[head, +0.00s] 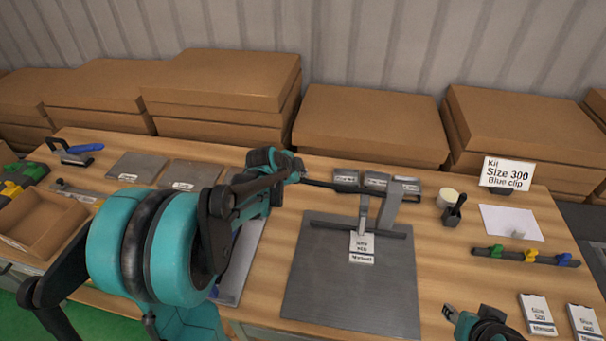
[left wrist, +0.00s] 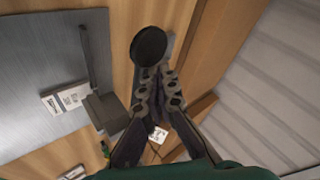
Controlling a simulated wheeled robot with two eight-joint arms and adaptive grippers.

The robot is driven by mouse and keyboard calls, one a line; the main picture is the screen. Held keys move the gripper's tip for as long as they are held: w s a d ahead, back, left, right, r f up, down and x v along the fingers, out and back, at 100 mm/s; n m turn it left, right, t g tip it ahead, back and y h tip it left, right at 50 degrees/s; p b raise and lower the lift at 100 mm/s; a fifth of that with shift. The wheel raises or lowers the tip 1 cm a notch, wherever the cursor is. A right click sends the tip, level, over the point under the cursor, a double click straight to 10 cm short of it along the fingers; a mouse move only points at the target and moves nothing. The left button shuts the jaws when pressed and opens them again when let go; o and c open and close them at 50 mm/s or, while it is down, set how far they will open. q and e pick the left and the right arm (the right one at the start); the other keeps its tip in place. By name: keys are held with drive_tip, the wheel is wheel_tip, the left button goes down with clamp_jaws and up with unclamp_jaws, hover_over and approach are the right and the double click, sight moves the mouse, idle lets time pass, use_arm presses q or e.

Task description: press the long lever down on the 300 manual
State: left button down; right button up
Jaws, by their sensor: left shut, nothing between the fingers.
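The press stands on a dark grey plate (head: 335,285), with a grey upright (head: 388,208). Its long dark lever (head: 335,187) reaches left, roughly level, to my left gripper (head: 297,169). In the left wrist view my left gripper (left wrist: 160,78) is shut and empty, its tips right at the lever's round black knob (left wrist: 149,46); I cannot tell whether they touch. The white manual (head: 362,248) lies on the plate under the press; its size number is blurred. It also shows in the left wrist view (left wrist: 65,98). My right gripper (head: 470,316) is partly visible at the bottom edge.
Small grey plates (head: 375,180) lie behind the press. Right are a black holder (head: 454,211), a rail of coloured clips (head: 525,257), more manuals (head: 538,314) and a "Size 300 Blue clip" sign (head: 508,173). Cardboard boxes (head: 370,125) line the back.

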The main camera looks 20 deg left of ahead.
use_arm(q)
drive_tip(key=shift+a+f+b, duration=0.15)
drive_tip(key=shift+f+b, duration=1.1)
drive_tip(key=shift+f, duration=0.4)
idle(1.0)
drive_tip(key=shift+r, duration=0.1)
idle(0.5)
drive_tip(key=shift+d+r+p, duration=0.15)
drive_tip(key=shift+r+p, duration=1.1)
drive_tip(key=shift+r, duration=0.3)
drive_tip(key=shift+d+r+p, duration=0.1)
drive_tip(key=shift+r+p, duration=1.1)
drive_tip(key=shift+r, duration=0.35)
drive_tip(key=shift+w, duration=0.1)
drive_tip(key=r+p, duration=0.2)
drive_tip(key=r, duration=0.1)
drive_tip(key=r+p, duration=0.2)
drive_tip(key=shift+d, duration=0.25)
